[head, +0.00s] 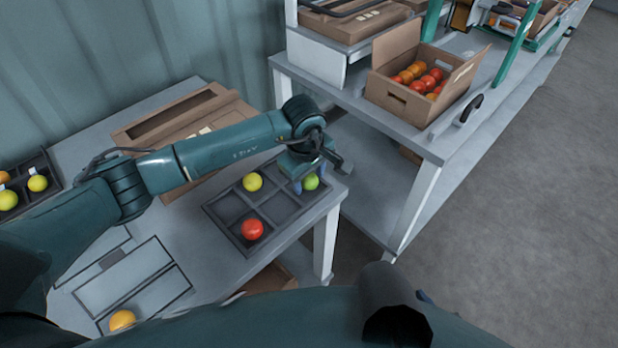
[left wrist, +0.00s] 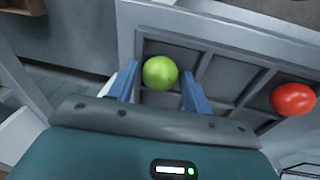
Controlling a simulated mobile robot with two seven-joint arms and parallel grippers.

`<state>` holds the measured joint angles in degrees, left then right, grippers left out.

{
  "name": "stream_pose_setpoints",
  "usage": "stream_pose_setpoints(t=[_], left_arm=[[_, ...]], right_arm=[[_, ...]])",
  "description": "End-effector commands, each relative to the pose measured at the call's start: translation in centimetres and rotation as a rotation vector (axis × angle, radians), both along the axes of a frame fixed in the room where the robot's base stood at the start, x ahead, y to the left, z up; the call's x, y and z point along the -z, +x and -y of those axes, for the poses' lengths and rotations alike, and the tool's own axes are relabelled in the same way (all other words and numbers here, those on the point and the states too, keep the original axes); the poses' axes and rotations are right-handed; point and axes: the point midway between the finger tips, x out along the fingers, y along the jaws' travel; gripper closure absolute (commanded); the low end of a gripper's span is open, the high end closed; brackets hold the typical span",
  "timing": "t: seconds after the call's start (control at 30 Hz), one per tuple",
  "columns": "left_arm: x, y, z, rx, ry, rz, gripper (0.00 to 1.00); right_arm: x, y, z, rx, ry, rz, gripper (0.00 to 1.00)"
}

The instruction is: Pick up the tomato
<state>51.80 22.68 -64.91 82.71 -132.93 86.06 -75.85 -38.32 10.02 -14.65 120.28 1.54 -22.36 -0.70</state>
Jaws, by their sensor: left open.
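A green tomato (head: 311,182) sits in a corner compartment of a dark grey tray (head: 280,208) on the table. In the left wrist view the green tomato (left wrist: 160,72) lies between the two blue fingers of my left gripper (left wrist: 160,88), which is open around it. I cannot tell whether a finger touches it. In the head view my left gripper (head: 304,184) points down at that corner and partly hides the tomato. A yellow tomato (head: 252,181) and a red tomato (head: 252,229) sit in other compartments of the tray. My right gripper is not in view.
A second tray (head: 50,163) with yellow tomatoes stands at the far left. An orange tomato (head: 122,319) is at the table's near edge. A flat cardboard box (head: 180,115) lies behind my arm. A carton (head: 400,98) of tomatoes stands on the bench (head: 350,100) at right.

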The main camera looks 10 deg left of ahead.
Motion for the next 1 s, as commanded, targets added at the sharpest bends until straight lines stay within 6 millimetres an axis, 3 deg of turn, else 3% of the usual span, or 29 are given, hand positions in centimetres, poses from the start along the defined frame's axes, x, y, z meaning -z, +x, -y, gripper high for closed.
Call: stream_pose_setpoints(t=[0.17, 0.43, 0.77, 1.0], left_arm=[[0.0, 0.0, 0.0, 0.0, -0.001, 0.001, 0.5], [0.0, 0.0, 0.0, -0.001, 0.0, 0.0, 0.72], [-0.1, 0.1, 0.0, -0.001, -0.001, 0.001, 0.72], [-3.3, 0.2, 0.0, 0.0, -0.001, 0.006, 0.72]], right_arm=[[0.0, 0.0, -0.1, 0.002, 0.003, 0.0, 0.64], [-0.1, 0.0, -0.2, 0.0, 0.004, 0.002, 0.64], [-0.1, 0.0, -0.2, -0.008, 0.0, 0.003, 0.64], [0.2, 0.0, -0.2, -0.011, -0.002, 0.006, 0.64]])
